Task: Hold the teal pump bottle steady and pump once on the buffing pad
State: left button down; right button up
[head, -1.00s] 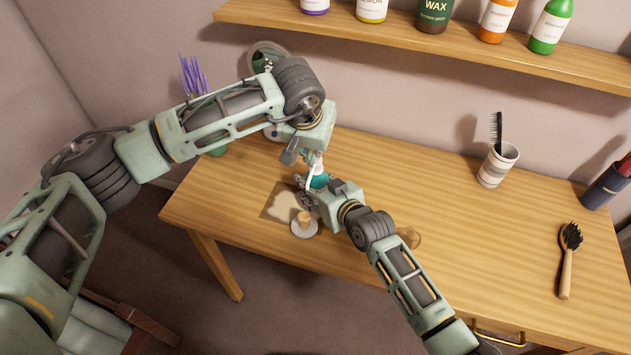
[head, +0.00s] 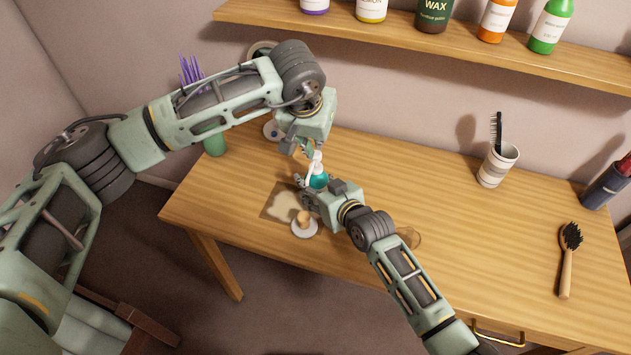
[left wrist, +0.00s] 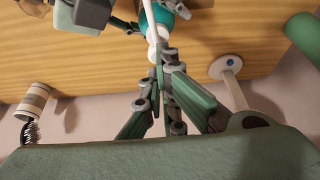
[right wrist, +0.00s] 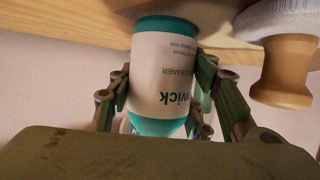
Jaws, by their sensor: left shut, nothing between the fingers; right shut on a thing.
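The teal pump bottle (head: 319,180) stands upright on the table, with its white pump head on top. My right gripper (head: 308,190) is shut around its body; the right wrist view shows fingers on both sides of the labelled bottle (right wrist: 162,85). My left gripper (head: 305,153) is shut and empty beside the pump head. In the left wrist view its fingertips (left wrist: 163,62) overlap the white pump head (left wrist: 157,38); I cannot tell whether they touch. The buffing pad (head: 304,232), a white disc with a wooden knob, lies in front of the bottle; it also shows in the right wrist view (right wrist: 275,18).
A brown mat with a cream patch (head: 282,204) lies left of the bottle. A bottle shelf (head: 400,32) is above.

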jog(key=shift+f, duration=0.1)
pick_arm(q)
notch_tip(320, 180, up, 6)
dwell(0.8)
dwell(1.6)
pick_arm(e)
jog(key=o, duration=1.4)
